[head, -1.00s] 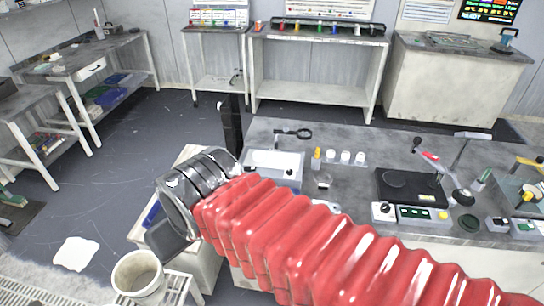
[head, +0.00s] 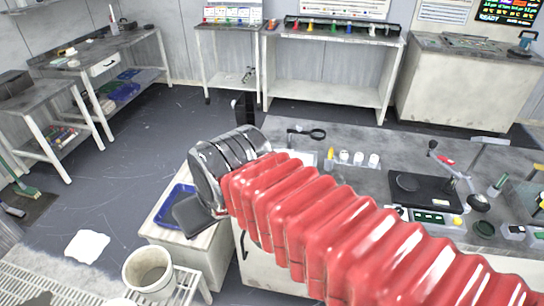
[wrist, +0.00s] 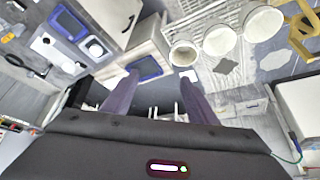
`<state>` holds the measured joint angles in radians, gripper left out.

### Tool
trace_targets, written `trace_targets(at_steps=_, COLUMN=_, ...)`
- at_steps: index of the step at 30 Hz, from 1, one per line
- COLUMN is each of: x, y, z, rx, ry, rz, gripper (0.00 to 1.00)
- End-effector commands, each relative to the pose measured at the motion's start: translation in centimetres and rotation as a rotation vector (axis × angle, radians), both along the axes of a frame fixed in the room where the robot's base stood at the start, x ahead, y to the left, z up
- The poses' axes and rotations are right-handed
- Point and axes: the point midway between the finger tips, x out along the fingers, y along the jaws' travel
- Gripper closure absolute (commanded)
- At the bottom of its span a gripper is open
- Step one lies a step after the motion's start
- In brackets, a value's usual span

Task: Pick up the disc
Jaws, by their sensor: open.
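In the wrist view, my gripper (wrist: 158,80) is open, with its two purple fingers apart and nothing held between them. Past the fingertips, a blue tray (head: 178,203) stands on a low pale cabinet; it also shows in the wrist view (wrist: 147,67). I cannot tell for sure which thing is the disc. A small pale round piece (wrist: 95,49) shows left of my fingers in the wrist view.
The grey workbench (head: 345,185) carries white cups, a magnifier (head: 308,133) and a lamp. A pale bucket (head: 149,272) stands on a slatted stand near the cabinet. Side tables line the left and back walls. The floor (head: 140,150) between is mostly clear.

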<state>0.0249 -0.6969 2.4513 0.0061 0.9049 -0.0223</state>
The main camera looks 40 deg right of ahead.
Motion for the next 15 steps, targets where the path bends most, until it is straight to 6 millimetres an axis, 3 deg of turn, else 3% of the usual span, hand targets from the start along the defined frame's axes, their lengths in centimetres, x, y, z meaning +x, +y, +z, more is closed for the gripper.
trace_targets(at_steps=5, x=3.2, y=-1.6, z=1.4, rx=-0.007, ry=0.023, rz=-0.019, gripper=0.34)
trace_targets(at_steps=15, x=10.4, y=-6.1, z=3.2, rx=-0.019, ry=0.067, rz=-0.040, gripper=0.34)
